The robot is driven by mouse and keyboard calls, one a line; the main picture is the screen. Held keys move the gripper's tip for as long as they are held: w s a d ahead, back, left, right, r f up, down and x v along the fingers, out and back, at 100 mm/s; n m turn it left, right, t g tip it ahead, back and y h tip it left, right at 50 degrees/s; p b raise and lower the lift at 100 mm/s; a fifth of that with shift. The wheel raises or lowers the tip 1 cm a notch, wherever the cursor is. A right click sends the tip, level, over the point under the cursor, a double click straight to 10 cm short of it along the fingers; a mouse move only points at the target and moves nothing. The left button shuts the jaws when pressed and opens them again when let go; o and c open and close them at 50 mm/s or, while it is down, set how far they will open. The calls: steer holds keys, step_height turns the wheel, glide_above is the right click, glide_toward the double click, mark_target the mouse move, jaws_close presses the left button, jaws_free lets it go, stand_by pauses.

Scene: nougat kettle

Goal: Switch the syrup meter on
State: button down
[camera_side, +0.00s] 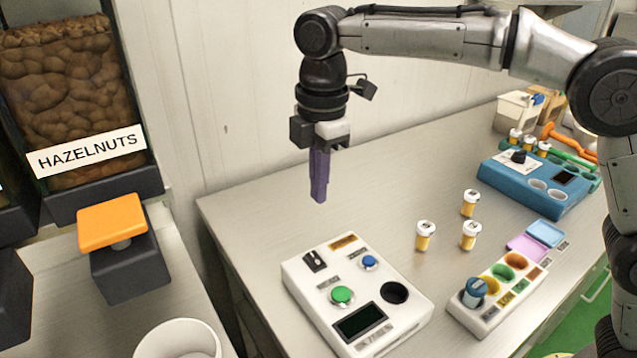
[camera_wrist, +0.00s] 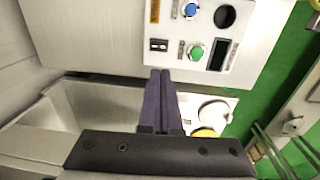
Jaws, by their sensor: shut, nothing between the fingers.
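A white box (camera_side: 307,291) with controls stands at the front of the table; its labels are too small to read, so I cannot confirm it is the syrup meter. It has a black rocker switch (camera_side: 315,261), a green button (camera_side: 342,296), a blue button (camera_side: 369,262), a round dark hole (camera_side: 394,292) and a dark display (camera_side: 358,322). The rocker switch (camera_wrist: 158,45) also shows in the wrist view, just beyond my fingertips. My gripper (camera_side: 319,199) is shut and empty, its purple fingers pointing down, in the air above the box and clear of it.
Several white-capped orange bottles (camera_side: 424,236) stand right of the box. A white tray (camera_side: 485,318) with coloured wells is further right. A blue device (camera_side: 520,182) with a black knob is at the back right. An orange-topped block (camera_side: 112,222) stands left, under the hazelnut bin (camera_side: 62,88).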

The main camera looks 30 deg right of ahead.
mark_target(313, 254)
steer(key=shift+s+r+t, duration=0.1)
steer(key=shift+t, duration=0.4)
steer(key=f, duration=0.4)
steer(key=w+f, duration=0.1)
steer(key=f, duration=0.4)
steer(key=w+f, duration=0.1)
steer(key=f, duration=0.4)
steer(key=shift+d, duration=0.1)
